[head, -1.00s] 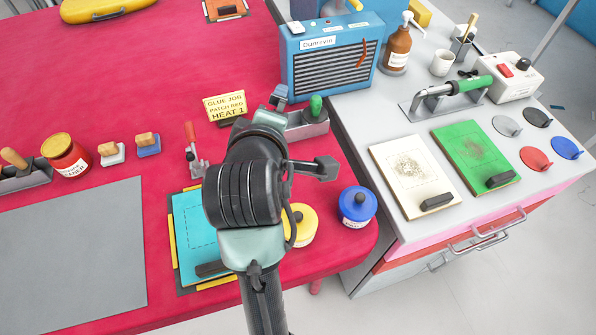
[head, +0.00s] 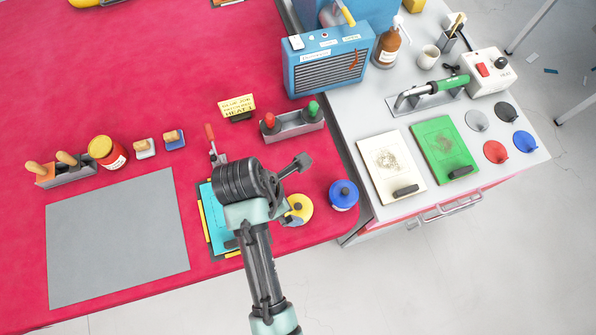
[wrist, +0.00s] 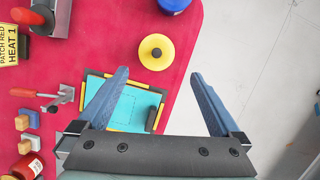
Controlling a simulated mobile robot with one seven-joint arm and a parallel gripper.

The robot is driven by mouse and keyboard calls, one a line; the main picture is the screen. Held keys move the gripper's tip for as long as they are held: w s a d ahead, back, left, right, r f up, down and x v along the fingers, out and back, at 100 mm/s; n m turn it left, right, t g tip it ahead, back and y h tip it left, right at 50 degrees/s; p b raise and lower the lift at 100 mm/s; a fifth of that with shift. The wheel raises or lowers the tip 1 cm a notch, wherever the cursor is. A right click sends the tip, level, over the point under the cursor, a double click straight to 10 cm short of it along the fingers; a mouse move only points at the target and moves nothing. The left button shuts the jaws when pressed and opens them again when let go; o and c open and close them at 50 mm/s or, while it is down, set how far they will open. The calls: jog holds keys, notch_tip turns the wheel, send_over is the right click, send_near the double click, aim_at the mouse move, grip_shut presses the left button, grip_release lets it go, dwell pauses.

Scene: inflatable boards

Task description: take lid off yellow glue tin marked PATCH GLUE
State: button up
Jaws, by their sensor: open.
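The yellow glue tin (head: 299,209) stands near the front right of the red table, partly hidden by my arm in the head view. In the wrist view the yellow tin (wrist: 156,52) shows from above, its lid on with a dark round knob in the middle. My gripper (wrist: 158,75) is open and empty, its two blue fingers wide apart. The tin lies beyond the fingertips, between their lines and touching neither. The tin's label cannot be read here.
A blue tin (head: 343,194) stands just right of the yellow one. A cyan board in a yellow-edged frame (wrist: 130,103) lies close by. A red-handled tool (head: 211,140) and a grey holder (head: 292,126) stand farther back. The grey mat (head: 115,240) is bare.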

send_over(296, 209)
jog(key=f, duration=0.5)
jog(key=shift+s+a+f, duration=0.25)
jog(key=shift+a+f, duration=0.05)
jog(key=shift+f, duration=0.05)
jog(key=shift+a+p+x, duration=0.15)
jog(key=shift+p+x, duration=0.1)
jog(key=shift+x, duration=1.05)
jog(key=shift+a+p+x, duration=0.2)
jog(key=shift+p+x, duration=0.05)
jog(key=shift+x, duration=1.1)
jog(key=shift+w, duration=0.15)
jog(key=c, duration=1.4)
grip_shut()
jog(key=shift+s+f, duration=0.1)
jog(key=shift+s, duration=0.1)
